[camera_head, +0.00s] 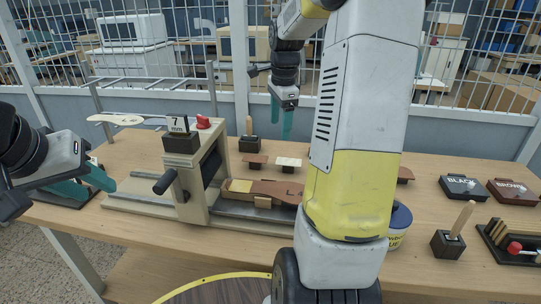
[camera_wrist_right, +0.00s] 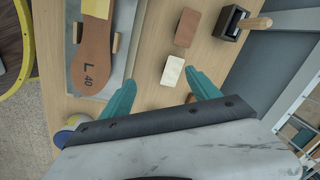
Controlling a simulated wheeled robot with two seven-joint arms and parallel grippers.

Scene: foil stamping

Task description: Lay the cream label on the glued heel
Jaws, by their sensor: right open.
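The cream label (camera_head: 288,163) lies on a small stand on the table; it also shows in the right wrist view (camera_wrist_right: 173,70). My right gripper (camera_head: 282,132) is open and empty above the label area. In the wrist view its teal fingertips (camera_wrist_right: 161,82) lie on either side of the label, apart from it. The brown insole (camera_wrist_right: 88,62), marked L 40, rests at the press (camera_head: 212,180) with a pale yellowish section (camera_head: 240,186) at one end. My right arm hides part of it in the head view. My left gripper (camera_head: 98,192) is open and empty at the left.
A brown label (camera_head: 253,160) sits beside the cream one. A wooden-handled tool in a dark holder (camera_head: 248,142) stands behind. A round tub (camera_head: 398,225), a brush holder (camera_head: 448,244) and BLACK (camera_head: 463,187) and BROWN (camera_head: 514,192) boxes are at the right.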

